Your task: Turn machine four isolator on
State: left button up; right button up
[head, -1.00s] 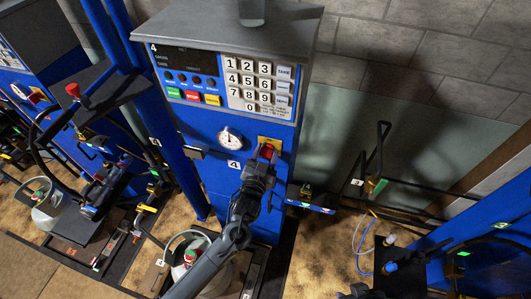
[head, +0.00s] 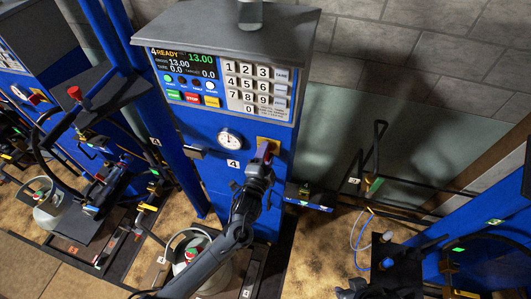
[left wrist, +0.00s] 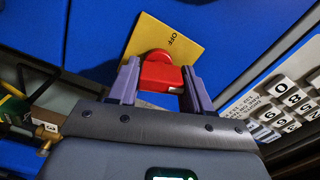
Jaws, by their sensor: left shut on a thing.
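Machine four (head: 230,165) is a blue cabinet with a "4" label, and its display (head: 187,65) is lit and reads READY. The isolator is a red knob (left wrist: 160,71) on a yellow plate (left wrist: 155,38) marked OFF in the left wrist view. In the head view the plate (head: 275,141) is mostly covered by my gripper. My left gripper (head: 265,153) is shut on the red knob, with one purple finger on each side in the left wrist view (left wrist: 162,84).
A keypad (head: 257,90) and a round gauge (head: 229,138) sit on the cabinet above and left of the isolator. A gas cylinder (head: 215,280) stands below, partly behind my arm. Another blue machine (head: 490,225) stands at the right.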

pick_arm(q)
jog(key=shift+m+p, duration=0.3)
jog(key=shift+m, duration=1.7)
jog(key=o, duration=1)
jog(key=shift+c, duration=0.2)
jog(key=v, duration=1)
jog(key=shift+s+b, duration=0.4)
jog(key=shift+f, duration=0.1)
